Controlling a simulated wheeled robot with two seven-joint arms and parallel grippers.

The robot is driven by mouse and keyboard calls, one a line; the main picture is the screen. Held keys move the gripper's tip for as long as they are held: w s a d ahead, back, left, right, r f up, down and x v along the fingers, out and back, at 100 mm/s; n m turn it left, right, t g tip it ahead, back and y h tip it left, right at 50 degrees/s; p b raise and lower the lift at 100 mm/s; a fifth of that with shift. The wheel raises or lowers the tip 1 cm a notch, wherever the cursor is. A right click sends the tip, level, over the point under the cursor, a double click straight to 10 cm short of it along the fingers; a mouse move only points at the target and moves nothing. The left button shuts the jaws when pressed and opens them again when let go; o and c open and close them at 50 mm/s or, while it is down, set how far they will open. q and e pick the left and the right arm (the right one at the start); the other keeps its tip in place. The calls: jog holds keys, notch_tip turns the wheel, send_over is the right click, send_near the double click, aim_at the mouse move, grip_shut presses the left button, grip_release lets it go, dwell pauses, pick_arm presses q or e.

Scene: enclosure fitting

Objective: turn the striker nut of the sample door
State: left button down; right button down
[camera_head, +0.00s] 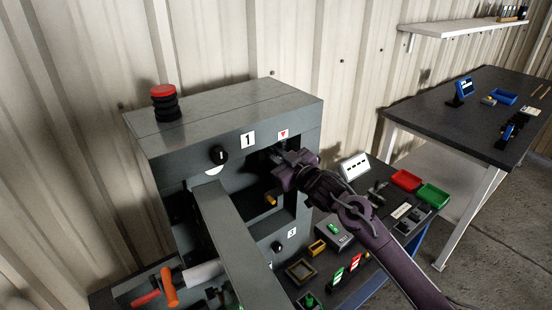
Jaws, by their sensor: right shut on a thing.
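The dark grey enclosure (215,128) stands against the wall. A long grey panel (232,235), which looks like the sample door, stands swung open towards me from its front. My right gripper (275,158) is at the front of the enclosure, just below the red triangle label (283,134). It is shut on a small part there, seemingly the striker nut; the fingers and the dark recess hide this part. My left gripper is not in view.
A black knob (218,155) sits left of the label "1". A red-topped button (163,103) stands on the enclosure. Red (406,180) and green (433,195) trays lie on the bench at right. Orange-handled tools (168,287) lie at front left. A dark table (480,110) stands farther right.

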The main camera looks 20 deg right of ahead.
pick_arm(q)
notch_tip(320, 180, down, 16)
jog(key=b, duration=1.5)
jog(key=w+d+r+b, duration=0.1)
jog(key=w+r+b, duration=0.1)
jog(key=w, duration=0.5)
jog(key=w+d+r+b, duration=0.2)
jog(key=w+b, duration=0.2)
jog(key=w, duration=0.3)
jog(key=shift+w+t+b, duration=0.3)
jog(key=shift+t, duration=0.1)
pick_arm(e)
jog(key=shift+a+f+n, duration=0.1)
jog(key=shift+f+n, duration=0.1)
jog(key=shift+n, duration=4.5)
jog(key=shift+d+f+n, duration=0.1)
jog(key=shift+f+n, duration=0.05)
jog(key=shift+n, duration=4.55)
jog(key=shift+a+f+n, duration=0.1)
jog(key=shift+f+n, duration=0.1)
jog(key=shift+n, duration=4.5)
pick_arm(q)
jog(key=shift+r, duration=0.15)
pick_arm(e)
jog(key=c, duration=1.5)
grip_release()
jog(key=shift+r, duration=0.1)
